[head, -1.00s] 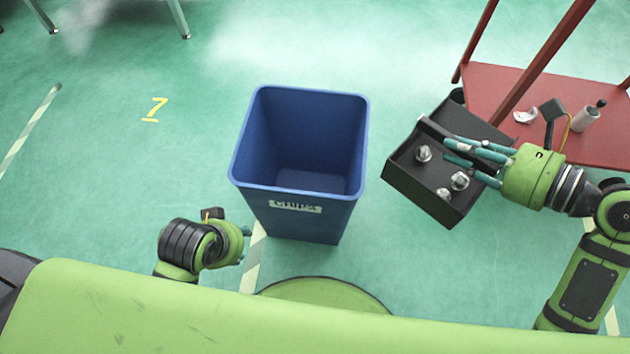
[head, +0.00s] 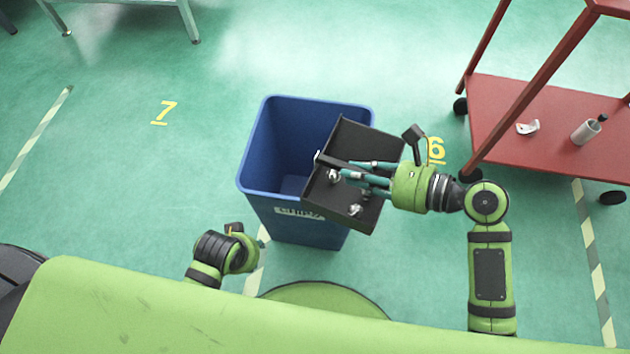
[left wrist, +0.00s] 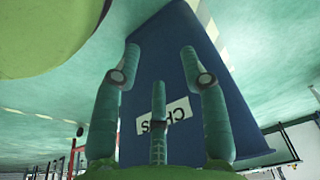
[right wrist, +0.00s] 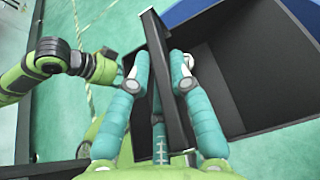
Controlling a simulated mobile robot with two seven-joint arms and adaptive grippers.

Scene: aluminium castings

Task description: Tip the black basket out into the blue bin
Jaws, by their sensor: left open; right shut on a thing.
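The blue bin (head: 280,225) stands open on the floor in the middle of the head view, with a label on its near side. The black basket (head: 368,137) is held above the bin's right side and hides part of its opening. Metal castings (head: 355,210) show inside the basket. My right gripper (head: 345,174) is shut on the basket; in the right wrist view, a black bar of the basket (right wrist: 160,65) runs between its fingers. My left gripper (head: 256,250) is open and empty near the bin's front left; the left wrist view shows the bin wall (left wrist: 175,60) beyond its fingers.
A red cart (head: 545,125) stands at the right, with a bottle (head: 586,131) and a small white piece (head: 527,127) on its lower shelf. A grey table's legs (head: 190,22) show at the far left. The floor left of the bin is clear.

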